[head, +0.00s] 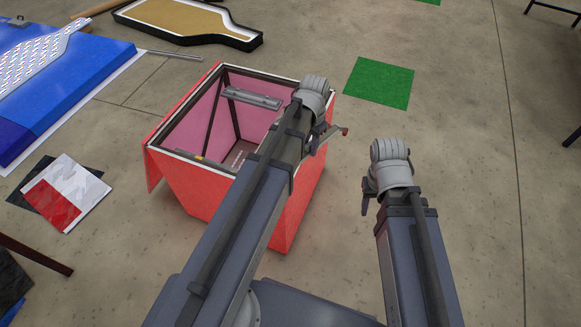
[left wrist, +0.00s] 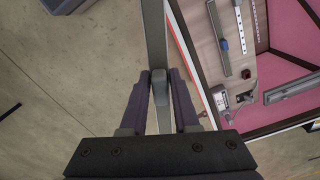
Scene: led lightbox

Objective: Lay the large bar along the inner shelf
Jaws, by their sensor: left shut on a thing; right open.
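The large bar (left wrist: 154,35), long and grey, is held between the fingers of my left gripper (left wrist: 160,95). It runs up and out of the top of the left wrist view. In the head view, my left gripper (head: 322,138) is at the box's right side, and the arm hides most of what it holds. The red box (head: 295,215) is open at the top with pink inner walls. A grey ledge-like piece (head: 252,98), perhaps the inner shelf, spans its far side. It also seems to show in the left wrist view (left wrist: 292,88). My right gripper (head: 370,195) is open and empty, right of the box.
Inside the box, the left wrist view shows light strips (left wrist: 222,40) and a small electrical unit (left wrist: 222,97). A blue panel (head: 75,85) lies at the left, a bottle-shaped sign (head: 185,20) behind, and a green mat (head: 380,82) at the back right. Floor right of the box is clear.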

